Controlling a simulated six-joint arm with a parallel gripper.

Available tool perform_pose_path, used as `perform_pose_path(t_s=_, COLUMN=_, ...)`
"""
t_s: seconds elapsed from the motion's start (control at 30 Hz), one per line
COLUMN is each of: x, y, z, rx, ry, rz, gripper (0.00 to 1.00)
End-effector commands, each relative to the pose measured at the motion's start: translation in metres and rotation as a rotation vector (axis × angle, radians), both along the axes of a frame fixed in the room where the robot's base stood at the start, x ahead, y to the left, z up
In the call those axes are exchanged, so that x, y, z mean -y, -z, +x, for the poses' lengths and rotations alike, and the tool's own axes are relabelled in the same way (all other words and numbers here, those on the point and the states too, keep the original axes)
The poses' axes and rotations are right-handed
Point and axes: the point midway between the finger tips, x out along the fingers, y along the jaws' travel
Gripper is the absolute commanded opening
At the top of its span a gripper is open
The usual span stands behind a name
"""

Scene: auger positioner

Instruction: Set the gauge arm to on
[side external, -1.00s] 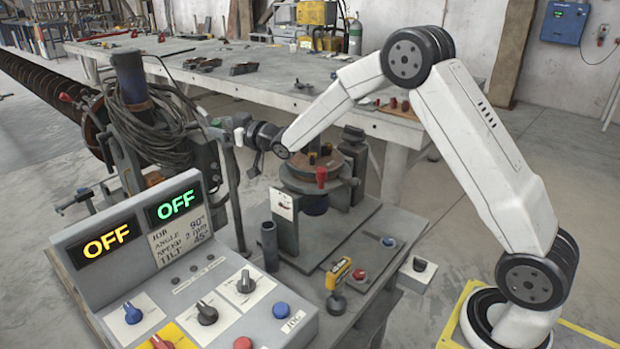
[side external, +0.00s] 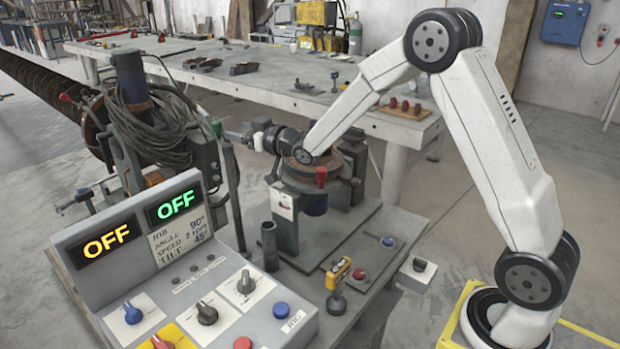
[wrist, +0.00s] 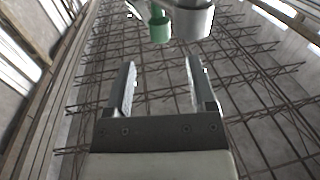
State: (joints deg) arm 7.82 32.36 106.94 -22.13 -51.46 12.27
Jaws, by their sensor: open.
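My gripper (side external: 233,135) is open and empty, pointing left toward the post with coiled cable. In the wrist view its two fingers (wrist: 161,62) stand apart with nothing between them. A green-ended part (side external: 217,128) is just beyond the fingertips. In the wrist view a green cup-like piece (wrist: 160,27) and a grey cylinder (wrist: 192,20) lie ahead of the fingers, apart from them. I cannot tell for sure which part is the gauge arm. The control panel (side external: 225,262) has a yellow display (side external: 107,242) and a green display (side external: 176,205), both reading OFF.
The round positioner table (side external: 300,178) with a red knob (side external: 321,176) stands below my wrist. A post with coiled cable (side external: 150,130) is at left. A long workbench (side external: 300,100) runs behind. A yellow-handled tool (side external: 339,272) stands at the front.

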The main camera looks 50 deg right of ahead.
Motion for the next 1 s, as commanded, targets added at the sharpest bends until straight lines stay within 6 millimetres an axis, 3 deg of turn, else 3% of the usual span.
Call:
perform_pose_path(t_s=0.47, x=-0.002, y=0.002, z=0.007, rx=0.001, ry=0.004, rz=0.001, gripper=0.72)
perform_pose_path(t_s=1.0, x=-0.009, y=0.002, z=0.055, rx=-0.001, ry=0.005, rz=0.002, gripper=0.72)
